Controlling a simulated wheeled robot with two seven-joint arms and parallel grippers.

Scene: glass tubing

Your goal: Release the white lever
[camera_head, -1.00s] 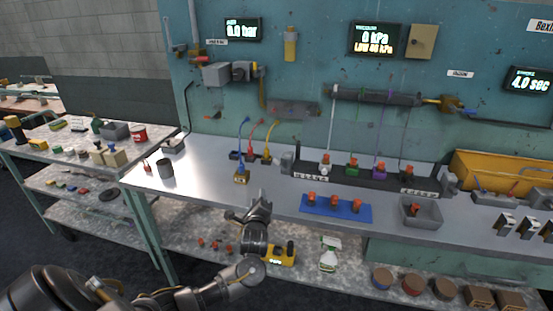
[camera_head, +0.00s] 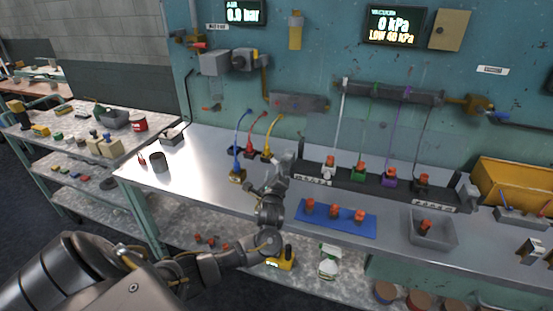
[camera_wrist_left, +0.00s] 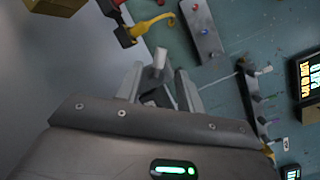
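The white fitting with an orange-red top (camera_head: 328,170), where the white lever would be, stands at the left end of the black rail (camera_head: 385,189) in the head view. A white tube rises behind it. A small white piece also shows at the right in the wrist view (camera_wrist_left: 263,71). I cannot make out a separate lever. My right gripper is out of view.
Green (camera_head: 359,171), purple (camera_head: 390,176) and black fittings stand further right on the rail. A blue mat (camera_head: 336,224) with orange-red parts and a grey bin (camera_head: 432,243) lie in front. Blue, red and yellow hoses stand to the left.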

